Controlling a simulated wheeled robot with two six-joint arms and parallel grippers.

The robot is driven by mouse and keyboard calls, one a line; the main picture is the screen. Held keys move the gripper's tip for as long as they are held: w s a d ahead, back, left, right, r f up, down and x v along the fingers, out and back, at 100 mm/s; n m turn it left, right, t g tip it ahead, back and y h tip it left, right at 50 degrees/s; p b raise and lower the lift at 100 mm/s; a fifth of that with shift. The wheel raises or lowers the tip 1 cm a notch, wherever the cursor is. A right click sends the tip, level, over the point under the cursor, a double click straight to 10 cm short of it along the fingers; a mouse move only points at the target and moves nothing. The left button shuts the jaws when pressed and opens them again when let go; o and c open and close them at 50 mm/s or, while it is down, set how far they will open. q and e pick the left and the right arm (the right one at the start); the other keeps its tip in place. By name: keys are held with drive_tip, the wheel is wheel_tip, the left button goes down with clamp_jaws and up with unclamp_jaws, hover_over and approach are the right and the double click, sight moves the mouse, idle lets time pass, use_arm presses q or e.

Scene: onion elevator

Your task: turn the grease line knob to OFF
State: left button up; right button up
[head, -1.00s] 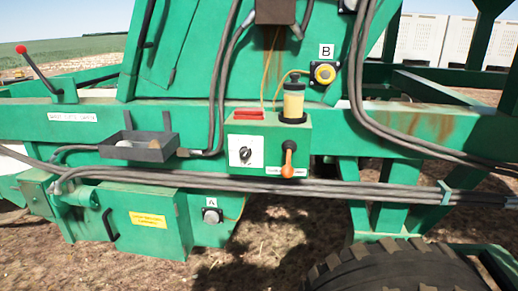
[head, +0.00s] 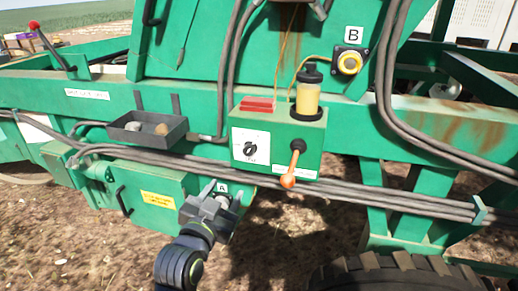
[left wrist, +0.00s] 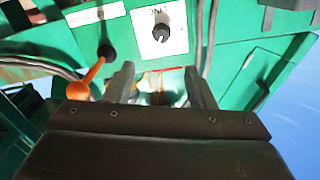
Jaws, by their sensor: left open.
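The dark round knob (head: 251,148) sits on a white plate on the front of a green box (head: 310,135). It also shows in the left wrist view (left wrist: 161,30), beyond the fingertips, with a small pale mark on it. The plate's lettering is too small to read surely. My right gripper is not in view.
An orange-tipped lever (head: 292,168) hangs from the box right of the knob. A yellow reservoir (head: 307,92) stands on top. Thick grey hoses (head: 340,190) run below the box.

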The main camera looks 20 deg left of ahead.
use_arm(q)
drive_tip(key=p, duration=0.3)
approach(247, 152)
drive_tip(key=w, duration=0.9)
drive_tip(key=shift+w+d+f, duration=0.1)
drive_tip(key=shift+w+d, duration=0.1)
drive_tip(key=shift+w, duration=0.1)
drive_tip(key=c, duration=1)
